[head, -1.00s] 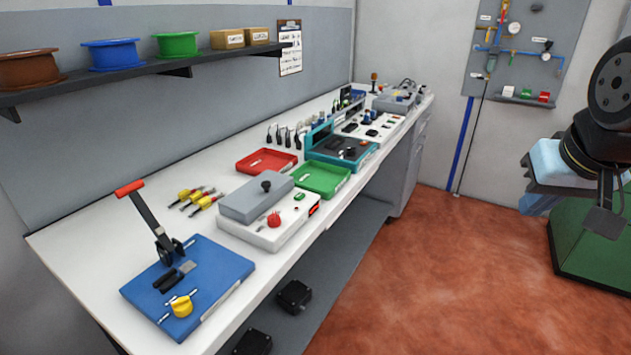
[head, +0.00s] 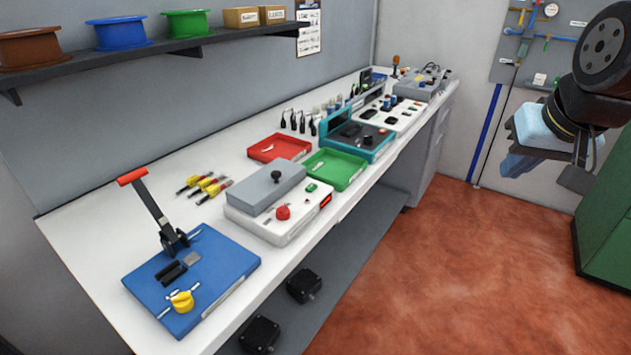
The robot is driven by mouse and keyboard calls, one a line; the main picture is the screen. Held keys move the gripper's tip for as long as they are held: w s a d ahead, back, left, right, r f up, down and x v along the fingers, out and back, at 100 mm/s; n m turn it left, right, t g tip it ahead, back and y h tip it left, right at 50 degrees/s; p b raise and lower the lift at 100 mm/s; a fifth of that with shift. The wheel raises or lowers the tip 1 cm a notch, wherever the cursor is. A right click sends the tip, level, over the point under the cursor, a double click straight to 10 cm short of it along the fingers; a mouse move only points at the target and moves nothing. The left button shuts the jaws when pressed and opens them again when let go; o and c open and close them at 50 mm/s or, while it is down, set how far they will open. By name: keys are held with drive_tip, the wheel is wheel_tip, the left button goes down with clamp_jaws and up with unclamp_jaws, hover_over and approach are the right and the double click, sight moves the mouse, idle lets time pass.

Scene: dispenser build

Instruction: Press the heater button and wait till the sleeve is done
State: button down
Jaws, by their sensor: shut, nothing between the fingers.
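The heater is a white box (head: 270,229) with a grey lid (head: 266,187), which is shut. On its top are a red knob (head: 283,213) and a small green button (head: 312,188). A red display (head: 326,199) is on its front edge. I cannot see any sleeve; the lid hides the heater's inside. My gripper (head: 516,163) is at the right, a light blue and dark grey part at the end of my arm. It is shut and empty, in the air over the floor, well away from the heater.
A blue base (head: 225,263) with a red-handled lever (head: 150,205) stands left of the heater. Yellow-handled tools (head: 203,184), a red tray (head: 279,140) and a green tray (head: 334,160) are near it. Two black pedals (head: 260,335) sit below. The floor is clear.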

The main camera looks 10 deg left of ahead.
drive_tip(key=w+a+y, duration=0.2)
drive_tip(key=w+a, duration=0.6)
drive_tip(key=m+y, duration=0.1)
drive_tip(key=y, duration=0.2)
hover_over(314, 188)
wheel_tip(314, 188, down, 11)
drive_tip(key=shift+t, duration=0.4)
drive_tip(key=shift+w+f, duration=0.15)
drive_tip(key=shift+f, duration=0.1)
drive_tip(key=shift+f, duration=4.3)
drive_tip(key=shift+f, duration=0.35)
